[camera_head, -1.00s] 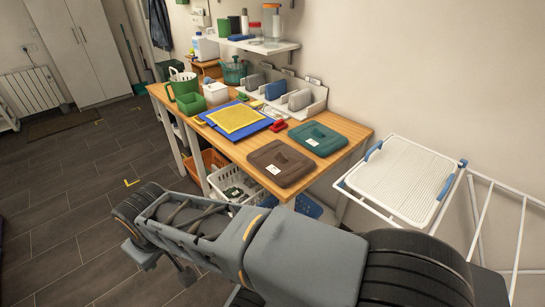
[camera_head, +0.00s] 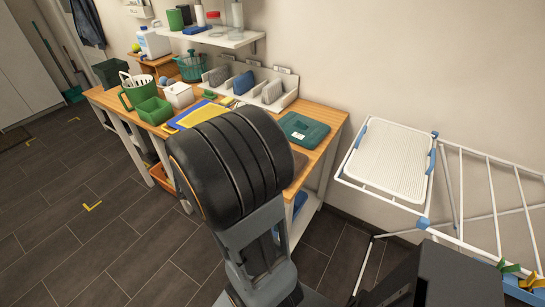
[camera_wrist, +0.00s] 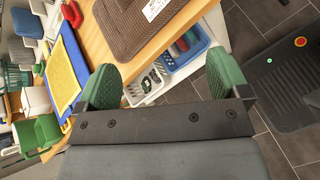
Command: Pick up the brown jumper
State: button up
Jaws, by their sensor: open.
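The brown jumper (camera_wrist: 138,28) lies folded flat with a white label on the wooden table, at the top of the wrist view and cut off by its edge. In the head view only a sliver of it (camera_head: 299,166) shows beside my arm. My gripper (camera_wrist: 164,80) shows in the wrist view with its two green fingers wide apart and nothing between them. It is near the table's front edge, apart from the jumper. In the head view my arm hides the gripper.
A folded teal garment (camera_head: 304,131) lies behind the brown jumper. A yellow cloth (camera_wrist: 62,76) on a blue one (camera_wrist: 75,45) lies to the left. Baskets with cloths (camera_wrist: 186,48) stand below the tabletop. A white drying rack (camera_head: 390,160) stands at the right.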

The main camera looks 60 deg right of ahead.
jog(key=d+f+n+h, duration=0.1)
jog(key=d+n, duration=0.1)
jog(key=d, duration=0.2)
jog(key=w+d+f+n+t+h+p, duration=0.1)
jog(key=d+f+n, duration=0.1)
jog(key=d, duration=0.3)
jog(key=d+f+n+p, duration=0.1)
jog(key=d+n, duration=0.2)
jog(key=d, duration=0.1)
jog(key=shift+w+d+f+n+t+h, duration=0.2)
jog(key=shift+n+t+h, duration=0.1)
jog(key=shift+h, duration=0.1)
jog(key=shift+p+x, duration=0.85)
jog(key=shift+x, duration=2.4)
jog(key=shift+s+r, duration=0.1)
jog(key=c, duration=1.1)
jog(key=shift+c, duration=0.5)
jog(key=shift+r, duration=0.15)
